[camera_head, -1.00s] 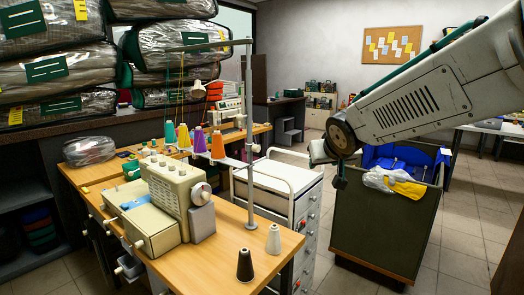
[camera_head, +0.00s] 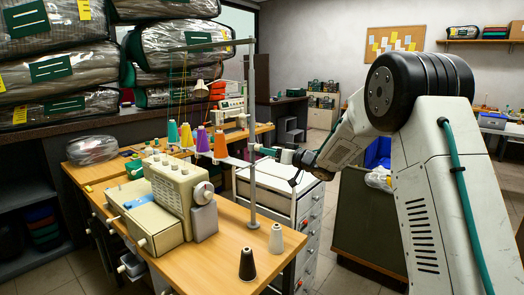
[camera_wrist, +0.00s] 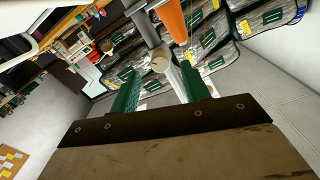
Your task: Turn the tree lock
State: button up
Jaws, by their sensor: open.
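The thread tree is a grey upright pole (camera_head: 251,190) rising from the sewing table, with thread cones on its side arm. In the wrist view, a pale round knob (camera_wrist: 160,62), which looks like the tree lock, sits beside the grey pole (camera_wrist: 142,24). My gripper (camera_head: 262,150) reaches in from the right at the pole's mid height. Its green fingers (camera_wrist: 160,80) are open on either side of the knob. I cannot tell whether they touch it. In the head view the knob is hidden by my gripper.
An orange cone (camera_head: 220,146) stands close to the pole on the left, with purple and other cones beyond. The sewing machine (camera_head: 170,197) is in front. Black (camera_head: 247,264) and white (camera_head: 276,238) cones stand near the table's right edge. A white drawer cart (camera_head: 313,215) is below my arm.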

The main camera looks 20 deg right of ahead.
jog(key=shift+x, duration=2.2)
jog(key=c, duration=1)
jog(key=shift+d+n, duration=0.1)
jog(key=shift+n, duration=8.8)
